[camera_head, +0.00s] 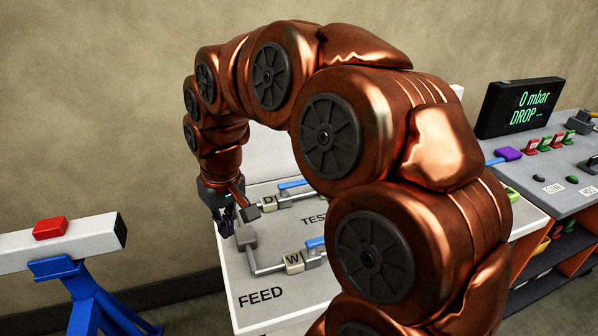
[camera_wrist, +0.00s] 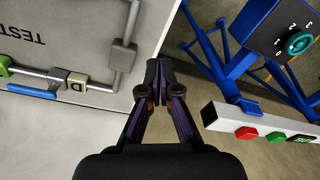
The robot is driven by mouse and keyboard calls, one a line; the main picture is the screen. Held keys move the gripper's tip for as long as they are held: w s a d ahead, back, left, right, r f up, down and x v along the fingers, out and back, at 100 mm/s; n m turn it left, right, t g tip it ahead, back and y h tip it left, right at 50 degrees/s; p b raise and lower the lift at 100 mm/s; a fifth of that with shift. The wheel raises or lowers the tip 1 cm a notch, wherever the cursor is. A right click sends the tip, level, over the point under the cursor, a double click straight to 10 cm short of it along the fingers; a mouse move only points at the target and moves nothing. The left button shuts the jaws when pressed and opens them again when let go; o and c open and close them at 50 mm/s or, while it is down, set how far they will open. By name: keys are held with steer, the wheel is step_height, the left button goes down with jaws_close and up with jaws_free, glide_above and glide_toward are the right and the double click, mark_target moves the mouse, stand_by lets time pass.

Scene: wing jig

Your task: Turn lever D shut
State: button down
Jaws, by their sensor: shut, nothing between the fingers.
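Lever D is a blue handle (camera_head: 292,185) by the valve block marked D (camera_head: 267,203) on the white test panel. In the wrist view the blue handle (camera_wrist: 32,92) lies to the left of the D block (camera_wrist: 77,82), roughly along the grey pipe. My gripper (camera_head: 228,226) is at the panel's left edge, left of the D block and apart from the lever. In the wrist view my gripper (camera_wrist: 158,72) has its fingers together with nothing between them, just right of the pipe corner. My arm hides much of the panel in the head view.
A second valve block marked W (camera_head: 294,262) with a blue lever (camera_head: 314,243) sits nearer the FEED label. A grey pipe fitting (camera_wrist: 122,55) is close left of my fingers. A blue stand with a white beam (camera_head: 60,243) stands left. A display (camera_head: 520,107) reads 0 mbar, DROP.

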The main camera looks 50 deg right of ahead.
steer(key=w+d+r+m+t, duration=0.1)
steer(key=w+d, duration=0.3)
steer(key=d, duration=0.3)
steer(key=w+d+r+m+t, duration=0.1)
steer(key=w+d, duration=0.3)
steer(key=d, duration=0.4)
steer(key=d+m+h, duration=0.2)
steer(key=d, duration=1.4)
steer(key=shift+w+r+m+p, duration=0.2)
steer(key=shift+r+m+p, duration=0.05)
steer(key=shift+m+p, duration=0.15)
steer(key=shift+f, duration=0.1)
steer(key=p+x, duration=0.3)
steer(key=x, duration=0.6)
steer(key=shift+w, duration=0.1)
steer(key=shift+f, duration=0.35)
steer(key=shift+s+a+p, duration=0.45)
steer(key=shift+s, duration=0.35)
steer(key=shift+s+a+p, duration=0.45)
steer(key=shift+s+a, duration=0.05)
steer(key=shift+s, duration=0.35)
